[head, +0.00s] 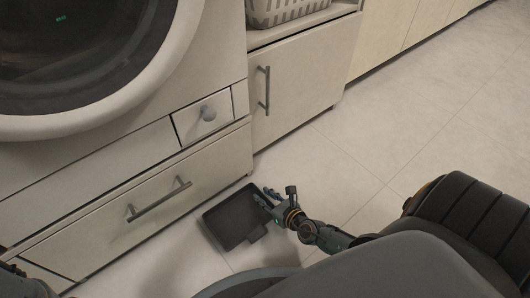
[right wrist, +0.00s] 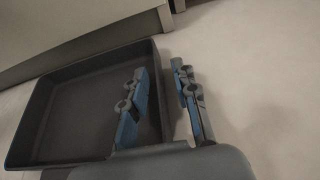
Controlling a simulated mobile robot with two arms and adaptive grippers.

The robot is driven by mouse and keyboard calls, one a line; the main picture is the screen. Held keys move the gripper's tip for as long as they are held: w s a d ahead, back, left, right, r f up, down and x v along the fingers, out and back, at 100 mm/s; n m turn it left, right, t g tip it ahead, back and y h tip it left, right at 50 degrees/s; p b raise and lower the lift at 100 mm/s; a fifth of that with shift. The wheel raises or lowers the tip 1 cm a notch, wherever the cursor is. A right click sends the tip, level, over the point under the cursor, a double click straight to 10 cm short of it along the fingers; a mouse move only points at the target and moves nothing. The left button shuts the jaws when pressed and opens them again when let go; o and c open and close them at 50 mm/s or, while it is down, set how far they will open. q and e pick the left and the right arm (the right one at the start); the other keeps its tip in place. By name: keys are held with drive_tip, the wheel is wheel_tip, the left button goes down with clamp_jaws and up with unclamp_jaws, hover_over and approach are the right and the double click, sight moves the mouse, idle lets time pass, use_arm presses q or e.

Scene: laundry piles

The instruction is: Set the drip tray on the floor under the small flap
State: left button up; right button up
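The flap is closed in the washer's front. My right gripper (head: 271,196) is at the tray's right side. In the right wrist view, its blue-grey fingers (right wrist: 165,97) straddle the right wall of the tray (right wrist: 75,111), one inside and one outside. A gap shows between the wall and the outer finger, so it looks open.
The washer's round door (head: 85,55) is above left. The wide drawer (head: 135,208) has a protruding bar handle (head: 160,199). A cabinet (head: 303,85) stands right of it, with a laundry basket (head: 285,10) above. The floor (head: 400,165) to the right is clear.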

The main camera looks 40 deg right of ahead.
drive_tip(key=shift+r, duration=0.2)
drive_tip(key=p+v, duration=0.5)
drive_tip(key=v, duration=0.5)
drive_tip(key=shift+s+r, duration=0.2)
drive_tip(key=shift+r, duration=0.05)
drive_tip(key=shift+s+d+r, duration=0.1)
drive_tip(key=shift+s+r, duration=0.05)
drive_tip(key=shift+s, duration=0.5)
idle(0.3)
